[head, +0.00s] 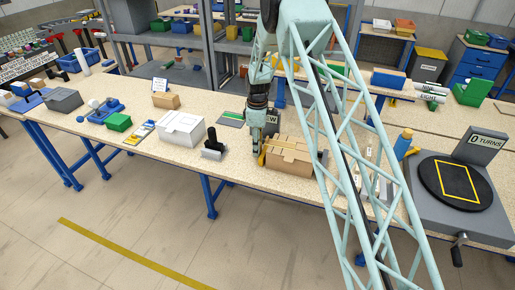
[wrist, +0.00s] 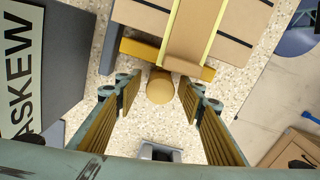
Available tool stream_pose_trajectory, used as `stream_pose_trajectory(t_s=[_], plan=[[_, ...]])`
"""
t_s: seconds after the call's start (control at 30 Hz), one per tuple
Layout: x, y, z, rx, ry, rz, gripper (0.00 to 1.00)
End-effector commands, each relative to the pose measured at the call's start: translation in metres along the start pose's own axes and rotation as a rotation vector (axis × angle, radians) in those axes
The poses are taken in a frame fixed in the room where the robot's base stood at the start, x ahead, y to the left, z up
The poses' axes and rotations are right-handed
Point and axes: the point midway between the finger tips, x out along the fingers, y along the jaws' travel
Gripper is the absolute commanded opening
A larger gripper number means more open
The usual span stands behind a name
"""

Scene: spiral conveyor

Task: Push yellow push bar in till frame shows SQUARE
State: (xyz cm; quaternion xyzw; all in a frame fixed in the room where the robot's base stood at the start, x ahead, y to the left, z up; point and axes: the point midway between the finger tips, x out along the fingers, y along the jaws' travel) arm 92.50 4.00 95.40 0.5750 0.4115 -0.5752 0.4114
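The yellow push bar (wrist: 137,49) lies along the near side of a tan carton (wrist: 160,22) in the wrist view. A round tan-yellow knob (wrist: 160,92) sticks out from the bar's middle. My gripper (wrist: 158,97) has its two fingers spread, one on each side of the knob, with gaps showing. A dark grey block with a sign reading ASKEW (wrist: 18,65) stands at left in the wrist view. In the head view my gripper (head: 257,153) is down beside the carton (head: 288,157), and the sign is partly hidden behind my arm.
A white box (head: 181,129) and a black-handled tool (head: 213,145) stand left of my gripper on the bench. A turntable (head: 456,185) reading 0 TURNS and an orange-capped blue bottle (head: 403,144) are to the right. My arm's lattice link covers part of the bench.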

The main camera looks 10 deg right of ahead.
Motion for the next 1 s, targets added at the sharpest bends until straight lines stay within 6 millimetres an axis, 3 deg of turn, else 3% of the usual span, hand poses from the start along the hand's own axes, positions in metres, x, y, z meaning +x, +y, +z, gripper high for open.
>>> stream_pose_trajectory(t_s=[0.27, 0.8, 1.0], plan=[[-0.022, 0.001, 0.000, 0.000, 0.001, 0.002, 0.36], [-0.095, 0.000, 0.000, 0.000, 0.000, 0.001, 0.36], [-0.111, 0.000, 0.000, 0.000, 0.000, 0.000, 0.36]])
